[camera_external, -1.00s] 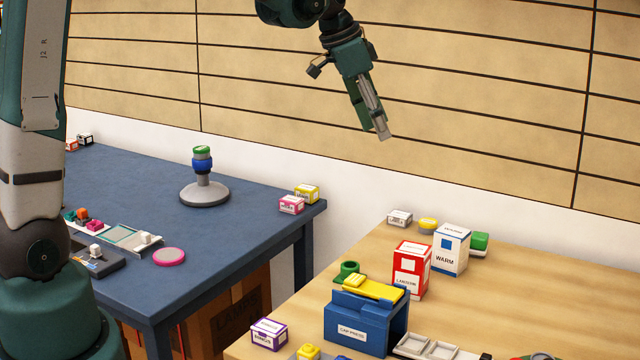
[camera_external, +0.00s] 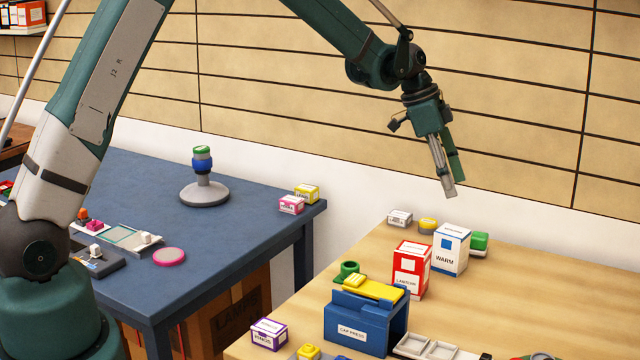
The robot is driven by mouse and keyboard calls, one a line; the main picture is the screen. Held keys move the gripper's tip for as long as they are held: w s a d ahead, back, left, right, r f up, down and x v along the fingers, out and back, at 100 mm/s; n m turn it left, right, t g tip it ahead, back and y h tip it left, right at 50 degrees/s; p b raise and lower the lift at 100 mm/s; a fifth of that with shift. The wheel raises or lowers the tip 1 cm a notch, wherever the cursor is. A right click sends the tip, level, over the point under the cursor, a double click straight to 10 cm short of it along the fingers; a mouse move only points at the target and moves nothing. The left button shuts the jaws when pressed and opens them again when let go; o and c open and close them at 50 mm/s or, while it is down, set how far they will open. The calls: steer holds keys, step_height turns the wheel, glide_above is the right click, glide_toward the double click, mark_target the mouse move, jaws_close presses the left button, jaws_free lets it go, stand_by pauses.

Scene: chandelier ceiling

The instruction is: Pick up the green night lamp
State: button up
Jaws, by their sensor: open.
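A green block on a white base (camera_external: 480,241) stands at the back of the wooden table, just right of the white WARM box, which partly hides it. It may be the green night lamp, but I cannot tell for sure. A grey stand on the blue table also carries a green-topped blue piece (camera_external: 202,158), and a green ring (camera_external: 349,269) sits by the blue press. My gripper (camera_external: 454,186) is open and empty. It points down in the air, above the back of the wooden table and apart from everything.
The WARM box (camera_external: 451,250) and red LANTERN box (camera_external: 410,270) stand upright in front of the green block. A small white box (camera_external: 399,218) and yellow piece (camera_external: 428,224) are to its left. A blue press (camera_external: 357,325) is nearer.

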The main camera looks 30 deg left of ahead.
steer(key=m, duration=0.2)
glide_above(479, 234)
steer(key=a, duration=0.3)
step_height(479, 234, down, 7)
steer(key=shift+s+d+f+g, duration=0.15)
steer(key=shift+s+d+g, duration=0.05)
steer(key=shift+s+g, duration=0.2)
steer(key=shift+f, duration=0.1)
steer(key=shift+x, duration=1.2)
steer(key=shift+d+f, duration=0.1)
steer(key=shift+b+x, duration=0.4)
steer(key=shift+x, duration=2.05)
steer(key=shift+w, duration=0.1)
steer(key=shift+c, duration=0.2)
steer(key=c, duration=0.9)
